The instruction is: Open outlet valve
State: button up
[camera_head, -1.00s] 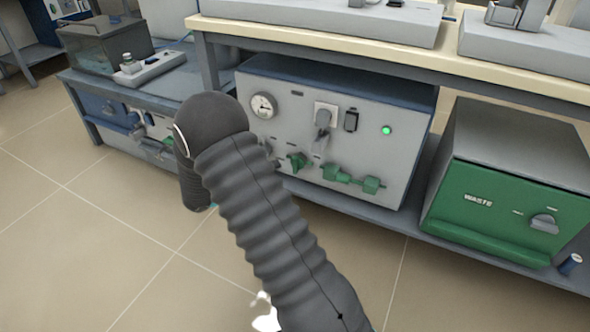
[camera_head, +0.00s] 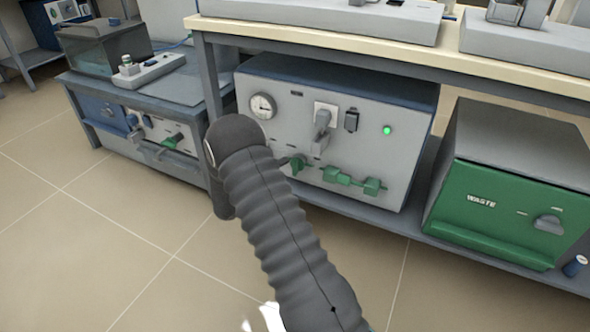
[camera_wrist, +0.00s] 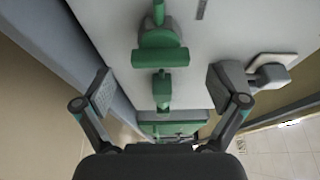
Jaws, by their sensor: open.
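Green valve fittings sit on the front panel of a grey cabinet (camera_head: 270,85) below the bench. In the head view a green handle (camera_head: 298,163) is at the left, with a green pipe fitting (camera_head: 337,175) and another green fitting (camera_head: 372,187) to its right. I cannot tell which is the outlet valve. In the wrist view my gripper (camera_wrist: 166,90) is open and empty, its fingers wide apart on both sides of the green fittings (camera_wrist: 160,56). A smaller green piece (camera_wrist: 162,90) lies between the fingertips in the picture. My arm hides the gripper in the head view.
The panel also has a round gauge (camera_head: 263,106), a grey lever (camera_head: 322,122) and a green lamp (camera_head: 387,130). A green-fronted WASTE box (camera_head: 490,210) stands to the right. The bench top (camera_head: 400,57) overhangs the cabinet. Floor in front is clear.

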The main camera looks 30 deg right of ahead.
aim_at(293, 169)
jog(key=shift+x, duration=2.15)
jog(key=c, duration=1.1)
jog(key=shift+c, duration=0.3)
